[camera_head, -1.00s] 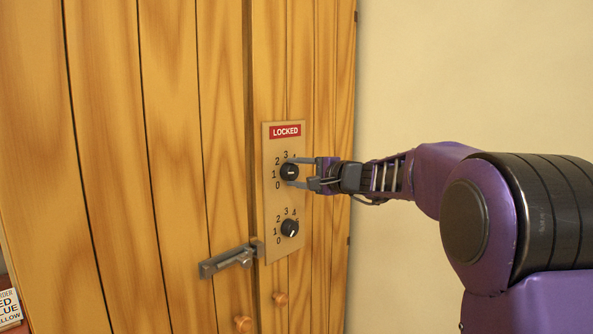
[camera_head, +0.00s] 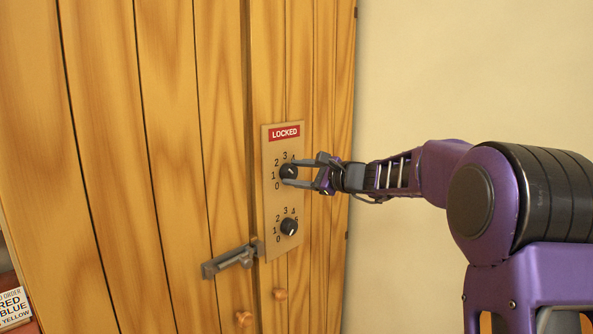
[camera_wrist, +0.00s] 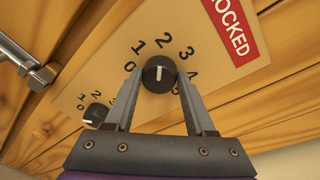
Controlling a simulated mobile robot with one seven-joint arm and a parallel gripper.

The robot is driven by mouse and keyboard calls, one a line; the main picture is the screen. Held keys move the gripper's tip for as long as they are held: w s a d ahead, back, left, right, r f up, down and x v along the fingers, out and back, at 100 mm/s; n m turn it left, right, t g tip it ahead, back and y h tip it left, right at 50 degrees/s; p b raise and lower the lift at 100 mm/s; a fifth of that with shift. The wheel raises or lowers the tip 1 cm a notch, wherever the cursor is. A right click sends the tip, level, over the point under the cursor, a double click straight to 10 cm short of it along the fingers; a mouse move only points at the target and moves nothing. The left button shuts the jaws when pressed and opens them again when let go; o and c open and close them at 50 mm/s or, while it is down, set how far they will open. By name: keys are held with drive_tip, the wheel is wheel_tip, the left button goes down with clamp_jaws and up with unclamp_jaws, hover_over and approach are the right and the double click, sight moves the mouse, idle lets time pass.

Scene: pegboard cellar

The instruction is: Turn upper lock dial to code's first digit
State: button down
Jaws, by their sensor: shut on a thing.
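The upper lock dial (camera_head: 287,171) is a black round knob on a tan plate (camera_head: 270,210), ringed by digits. It also shows in the wrist view (camera_wrist: 159,74), where its white mark points up, close to the 2. My gripper (camera_head: 293,174) is shut on this dial, with one finger at each side; it also shows in the wrist view (camera_wrist: 159,82). The fingers partly cover the digits on the right of the dial in the head view. The lower dial (camera_head: 289,227) sits below on the same plate, untouched. A red sign reading LOCKED (camera_head: 285,133) is above.
The plate is on a wooden slatted door (camera_head: 170,130). A metal bolt (camera_head: 230,260) lies left of the plate, with small wooden knobs (camera_head: 243,318) below. A sign (camera_head: 13,308) at lower left reads order, red, blue, yellow. A bare wall (camera_head: 450,70) is to the right.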

idle(0.4)
drive_tip(key=shift+c, duration=1.2)
unclamp_jaws()
drive_tip(key=b+v, duration=0.1)
drive_tip(key=v, duration=1.6)
drive_tip(key=shift+d+b, duration=0.15)
drive_tip(key=shift+b, duration=0.15)
